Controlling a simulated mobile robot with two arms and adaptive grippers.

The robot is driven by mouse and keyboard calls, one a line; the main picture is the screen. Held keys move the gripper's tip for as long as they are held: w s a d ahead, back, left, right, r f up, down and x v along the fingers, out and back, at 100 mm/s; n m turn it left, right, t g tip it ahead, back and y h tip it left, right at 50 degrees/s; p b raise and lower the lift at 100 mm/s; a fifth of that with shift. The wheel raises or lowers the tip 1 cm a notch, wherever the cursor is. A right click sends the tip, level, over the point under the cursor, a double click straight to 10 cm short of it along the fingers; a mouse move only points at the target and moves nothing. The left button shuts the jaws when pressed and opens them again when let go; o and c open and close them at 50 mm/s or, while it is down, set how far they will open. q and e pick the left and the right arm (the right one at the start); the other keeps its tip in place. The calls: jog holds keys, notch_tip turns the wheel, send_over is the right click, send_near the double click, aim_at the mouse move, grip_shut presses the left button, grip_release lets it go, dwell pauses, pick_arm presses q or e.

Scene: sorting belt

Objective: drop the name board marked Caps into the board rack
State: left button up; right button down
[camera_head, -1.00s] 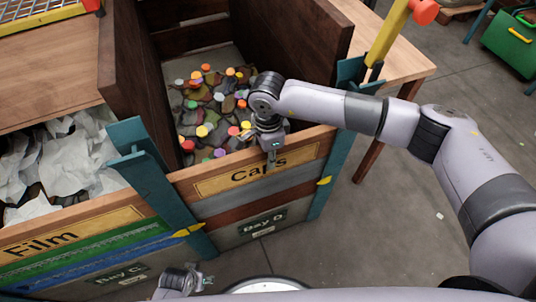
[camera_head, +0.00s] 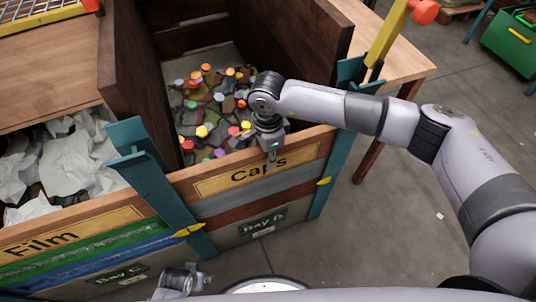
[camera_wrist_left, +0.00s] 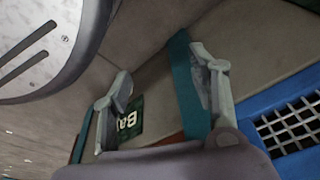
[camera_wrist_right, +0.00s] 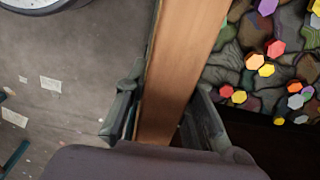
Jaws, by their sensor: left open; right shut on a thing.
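The Caps name board (camera_head: 307,155) is a wooden board with a yellow label, at the front of the bay holding caps. It lies between the teal posts of the board rack (camera_head: 333,165), directly above a grey board, with no clear gap showing. My right gripper (camera_head: 271,158) is shut on its top edge, one finger on each face. The right wrist view shows the board's wooden top edge (camera_wrist_right: 185,50) between the fingers (camera_wrist_right: 163,98). My left gripper (camera_head: 200,279) is open and empty, low in front of the rack; its spread fingers (camera_wrist_left: 160,90) show in the left wrist view.
Colourful caps and dark lumps (camera_head: 215,110) fill the bay behind the board. The left bay holds crumpled white paper (camera_head: 65,160) behind the Film board (camera_head: 100,223). A wooden table (camera_head: 395,55) stands right of the bay.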

jog(key=shift+w+r, duration=0.1)
jog(key=shift+r, duration=0.3)
notch_tip(320, 180, up, 6)
jog(key=p, duration=0.3)
jog(key=shift+f, duration=0.1)
pick_arm(q)
jog(key=s+a+f+g+p, duration=0.15)
jog(key=s+f, duration=0.25)
jog(key=s, duration=0.4)
jog(key=s+a+f+p, duration=0.2)
jog(key=s+f, duration=0.3)
jog(key=s, duration=0.4)
pick_arm(e)
notch_tip(320, 180, up, 6)
jog(key=shift+f, duration=0.1)
pick_arm(q)
notch_tip(320, 180, up, 10)
jog(key=p, duration=0.9)
jog(key=shift+w+d, duration=0.3)
pick_arm(e)
notch_tip(320, 180, up, 22)
jog(key=shift+f, duration=0.2)
